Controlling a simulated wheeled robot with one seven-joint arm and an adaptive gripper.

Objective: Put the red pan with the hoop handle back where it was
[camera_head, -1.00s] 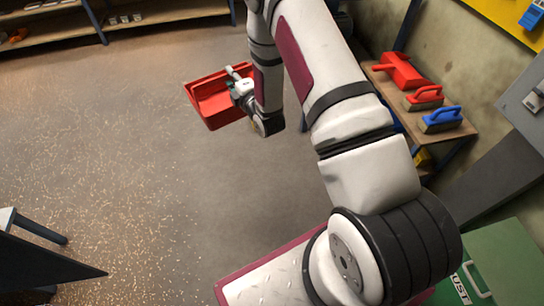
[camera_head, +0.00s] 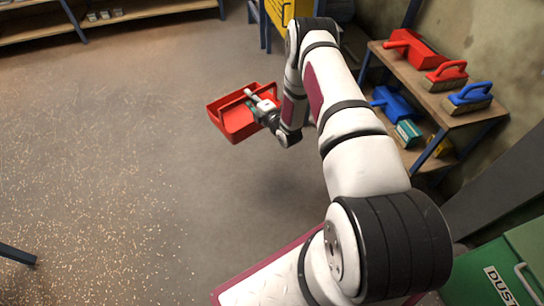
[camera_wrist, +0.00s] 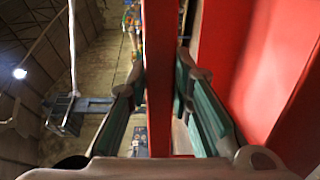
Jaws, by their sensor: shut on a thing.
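The red pan with the hoop handle (camera_head: 236,122) is held in the air over the open floor, left of my arm in the head view. My gripper (camera_head: 262,104) is shut on its hoop handle. In the wrist view the teal-padded fingers of my gripper (camera_wrist: 159,90) press on both sides of the red handle bar (camera_wrist: 158,60). The pan's red body (camera_wrist: 262,60) fills the right of that view. The pan hangs clear of the floor and the shelves.
A wooden shelf rack (camera_head: 452,120) stands at the right wall. Its top holds a red scoop (camera_head: 415,52), a red-handled brush (camera_head: 445,76) and a blue-handled brush (camera_head: 468,98). Below lie a blue pan (camera_head: 393,103) and a teal box (camera_head: 408,133). A green bin (camera_head: 515,265) stands front right.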

